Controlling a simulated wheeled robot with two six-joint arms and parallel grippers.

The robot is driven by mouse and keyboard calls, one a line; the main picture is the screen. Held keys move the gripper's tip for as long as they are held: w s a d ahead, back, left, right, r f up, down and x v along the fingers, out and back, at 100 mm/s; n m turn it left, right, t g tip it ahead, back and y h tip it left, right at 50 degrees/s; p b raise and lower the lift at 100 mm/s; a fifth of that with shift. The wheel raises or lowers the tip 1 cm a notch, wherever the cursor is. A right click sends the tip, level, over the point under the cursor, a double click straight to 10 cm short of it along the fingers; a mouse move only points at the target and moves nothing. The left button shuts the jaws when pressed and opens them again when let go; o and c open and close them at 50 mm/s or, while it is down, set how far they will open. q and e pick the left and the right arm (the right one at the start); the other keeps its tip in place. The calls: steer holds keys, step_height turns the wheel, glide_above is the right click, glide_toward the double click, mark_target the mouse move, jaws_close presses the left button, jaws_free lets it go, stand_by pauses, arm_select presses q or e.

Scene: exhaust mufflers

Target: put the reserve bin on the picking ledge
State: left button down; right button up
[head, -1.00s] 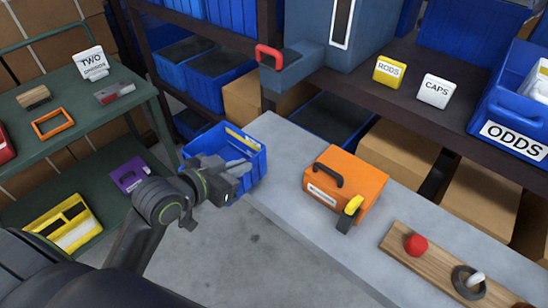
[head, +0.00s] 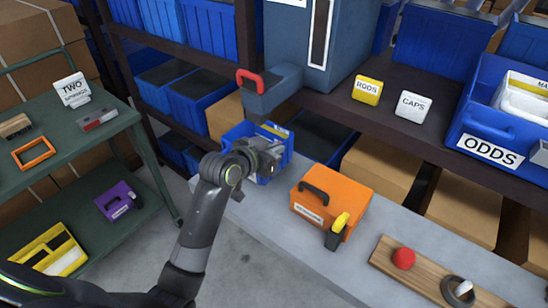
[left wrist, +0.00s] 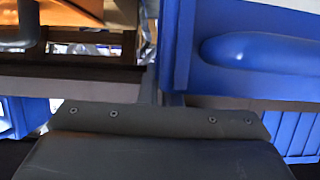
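The blue bin (head: 283,158), open-topped with a pale label and some grey contents, is at the far left end of the grey ledge (head: 265,215). My left gripper (head: 262,158) is at its near wall and appears shut on it; the fingertips are hidden. The bin's underside is hidden, so I cannot tell whether it rests on the ledge or hangs just above it. In the left wrist view a large blue surface (left wrist: 260,80), likely the bin, fills the right side. My right gripper is not in view.
An orange toolbox (head: 335,195) stands on the ledge right of the bin, then a wooden board (head: 420,270) with a red knob. A grey-blue machine with a red handle (head: 250,80) overhangs behind the bin. The blue ODDS bin (head: 475,125) is on the shelf. A green cart (head: 70,140) is left.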

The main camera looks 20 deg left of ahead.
arm_select(q)
steer(key=shift+f, duration=1.7)
steer(key=c, duration=2.1)
jaws_free()
steer(key=shift+f, duration=0.2)
steer(key=o, duration=0.5)
steer(key=shift+r, duration=0.1)
steer(key=shift+r, duration=0.2)
steer(key=v, duration=1.2)
